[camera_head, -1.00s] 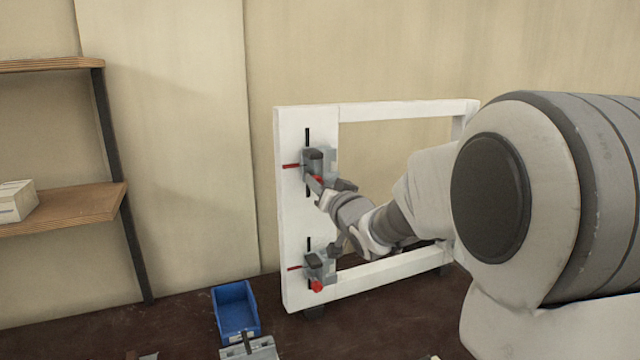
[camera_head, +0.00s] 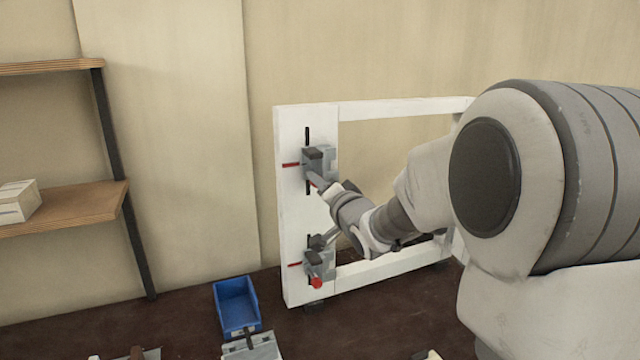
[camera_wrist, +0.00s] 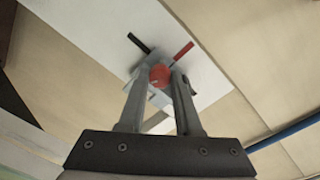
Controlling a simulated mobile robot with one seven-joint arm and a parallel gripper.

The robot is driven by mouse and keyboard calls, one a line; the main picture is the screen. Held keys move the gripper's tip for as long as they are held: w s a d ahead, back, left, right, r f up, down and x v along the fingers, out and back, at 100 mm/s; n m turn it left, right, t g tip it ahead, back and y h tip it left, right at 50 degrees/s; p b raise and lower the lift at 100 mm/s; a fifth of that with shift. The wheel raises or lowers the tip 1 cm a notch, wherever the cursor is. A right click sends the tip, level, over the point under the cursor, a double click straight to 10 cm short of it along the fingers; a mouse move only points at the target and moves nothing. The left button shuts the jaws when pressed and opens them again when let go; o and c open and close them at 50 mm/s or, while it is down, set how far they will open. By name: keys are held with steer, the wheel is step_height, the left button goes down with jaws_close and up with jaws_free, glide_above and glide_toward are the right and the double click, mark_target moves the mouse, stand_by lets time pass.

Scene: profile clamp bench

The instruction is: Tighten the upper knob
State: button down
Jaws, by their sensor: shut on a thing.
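The upper clamp (camera_head: 314,158) is a grey block on the left post of the white frame, with a black mark and a red mark behind it. Its red upper knob (camera_wrist: 160,75) sits between the fingertips in the wrist view. My gripper (camera_wrist: 160,82) is shut on this knob; it also shows in the head view (camera_head: 318,182), where it mostly covers the knob. The lower clamp (camera_head: 318,262) is on the same post below, and its red lower knob (camera_head: 317,283) is in plain view and apart from my gripper.
The white frame (camera_head: 292,215) stands on a dark bench (camera_head: 370,325). A blue bin (camera_head: 236,305) is left of the frame's foot, with a grey metal part (camera_head: 252,346) in front of it. A wooden shelf (camera_head: 75,208) with a white box (camera_head: 15,203) is at far left.

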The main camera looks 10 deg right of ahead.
steer(key=c, duration=0.6)
jaws_free()
steer(key=shift+s, duration=0.15)
